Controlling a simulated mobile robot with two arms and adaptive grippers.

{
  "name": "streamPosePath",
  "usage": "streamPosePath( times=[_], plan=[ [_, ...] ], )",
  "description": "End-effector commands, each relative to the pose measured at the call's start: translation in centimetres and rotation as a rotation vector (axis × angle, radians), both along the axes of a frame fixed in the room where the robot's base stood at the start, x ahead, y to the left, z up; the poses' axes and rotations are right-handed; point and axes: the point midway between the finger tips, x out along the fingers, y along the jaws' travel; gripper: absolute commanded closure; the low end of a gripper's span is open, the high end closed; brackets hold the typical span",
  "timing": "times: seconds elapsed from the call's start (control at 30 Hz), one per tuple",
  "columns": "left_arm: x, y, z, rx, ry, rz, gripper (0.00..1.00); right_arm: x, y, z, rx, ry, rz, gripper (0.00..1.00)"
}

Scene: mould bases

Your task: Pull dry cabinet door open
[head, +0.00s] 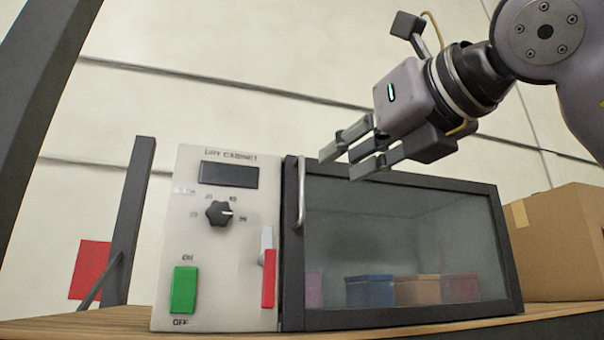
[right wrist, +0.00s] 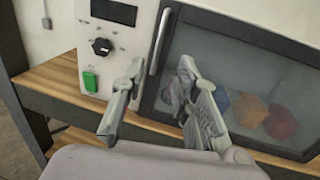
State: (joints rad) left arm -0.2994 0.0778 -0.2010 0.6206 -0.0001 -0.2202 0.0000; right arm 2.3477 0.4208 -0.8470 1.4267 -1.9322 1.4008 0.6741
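The dry cabinet (head: 215,270) stands on a wooden table, with a light control panel on its left. Its dark-framed glass door (head: 400,235) looks shut. A vertical metal handle (head: 301,192) is on the door's left side, and it also shows in the right wrist view (right wrist: 160,41). My right gripper (head: 338,162) is open and empty, above and to the right of the handle in the head view. In the right wrist view its fingers (right wrist: 160,95) are spread below the handle, apart from it. My left gripper is not in view.
A red-and-grey latch (head: 268,270), a black knob (head: 219,213) and a green switch (head: 184,290) are on the panel. Several coloured boxes (head: 370,290) sit behind the glass. A cardboard box (head: 558,245) stands right of the cabinet. A dark post (head: 128,220) rises at left.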

Motion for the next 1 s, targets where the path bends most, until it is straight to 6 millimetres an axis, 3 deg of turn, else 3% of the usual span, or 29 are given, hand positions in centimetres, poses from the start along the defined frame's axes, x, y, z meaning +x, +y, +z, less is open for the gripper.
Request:
streamPosePath(
  times=[0.03,0.3,0.5,0.7,1.0],
  plan=[
    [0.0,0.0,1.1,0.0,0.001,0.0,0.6,1.1,0.6,0.4,-0.002,0.003,0.001,0.72],
    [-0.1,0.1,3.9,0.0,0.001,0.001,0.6,6.2,3.5,0.5,-0.001,0.004,0.002,0.72],
    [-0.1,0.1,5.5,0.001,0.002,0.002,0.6,8.9,5.0,0.4,0.0,0.002,0.003,0.72],
    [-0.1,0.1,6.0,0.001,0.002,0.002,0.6,10.1,5.7,0.1,0.0,0.0,0.003,0.72],
    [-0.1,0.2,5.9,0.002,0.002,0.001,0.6,10.2,5.8,0.0,0.0,0.0,0.002,0.73]
  ],
)
